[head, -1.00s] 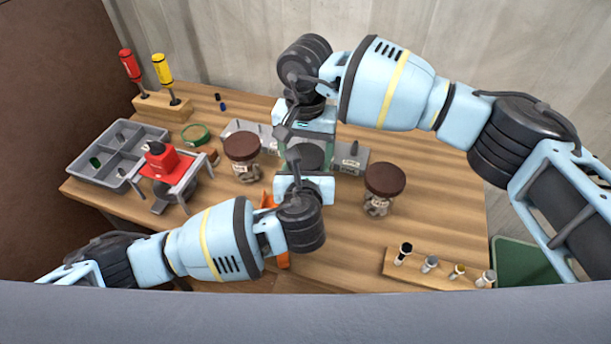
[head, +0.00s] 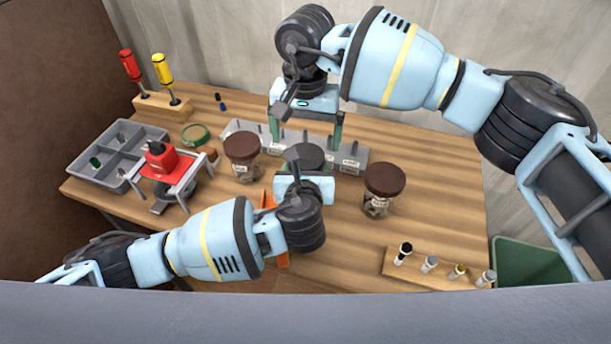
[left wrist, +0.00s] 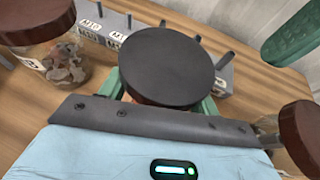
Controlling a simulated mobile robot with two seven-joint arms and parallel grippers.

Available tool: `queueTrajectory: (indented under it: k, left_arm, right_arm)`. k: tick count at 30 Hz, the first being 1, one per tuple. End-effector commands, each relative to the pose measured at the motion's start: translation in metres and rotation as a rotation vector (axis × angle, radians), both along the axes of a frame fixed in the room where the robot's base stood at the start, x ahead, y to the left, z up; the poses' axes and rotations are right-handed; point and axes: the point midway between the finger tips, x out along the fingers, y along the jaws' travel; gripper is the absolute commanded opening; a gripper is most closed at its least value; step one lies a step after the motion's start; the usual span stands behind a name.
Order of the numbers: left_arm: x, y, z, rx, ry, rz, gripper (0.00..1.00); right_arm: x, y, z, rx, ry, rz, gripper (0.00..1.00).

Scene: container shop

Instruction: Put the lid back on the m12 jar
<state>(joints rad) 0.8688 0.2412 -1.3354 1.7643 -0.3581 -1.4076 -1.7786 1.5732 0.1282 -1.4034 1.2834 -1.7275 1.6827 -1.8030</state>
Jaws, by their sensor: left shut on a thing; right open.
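A jar with a dark grey, nearly black lid (head: 305,155) stands in the middle of the table. The lid (left wrist: 168,65) lies flat on top of the jar in the left wrist view. My left gripper (head: 304,172) is shut on this jar, with a green finger on each side below the lid. The jar's body and label are mostly hidden by the lid and gripper. My right gripper (head: 306,139) is open and empty, above and behind the jar. One of its green fingers shows at the upper right of the left wrist view.
Brown-lidded jars stand left (head: 242,147) and right (head: 385,180). A grey pegged rack (head: 350,158) with labels is behind. A grey sorting tray (head: 105,165), red device (head: 160,160) and screwdriver stand (head: 160,107) are left. A vial rack (head: 440,272) is front right.

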Motion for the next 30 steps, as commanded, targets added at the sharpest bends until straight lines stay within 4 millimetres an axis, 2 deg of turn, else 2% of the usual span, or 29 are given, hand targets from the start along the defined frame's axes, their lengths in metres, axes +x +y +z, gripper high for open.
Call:
queueTrajectory:
  k: [7,10,20,30]
  left_arm:
    - [0.0,0.0,0.0,0.0,0.0,0.001,0.0]
    - [0.0,0.0,0.0,0.0,0.0,0.001,0.0]
    - [0.0,0.0,0.0,0.001,0.0,0.001,0.0]
    - [0.0,0.0,0.0,0.0,0.0,0.001,0.0]
  right_arm:
    - [0.0,0.0,0.002,0.0,0.001,0.0,0.95]
    - [0.0,0.0,0.003,0.001,0.001,0.01,0.92]
    - [0.0,0.0,0.033,0.0,0.0,0.247,0.92]
    - [0.0,0.0,0.036,0.0,0.002,0.282,0.92]
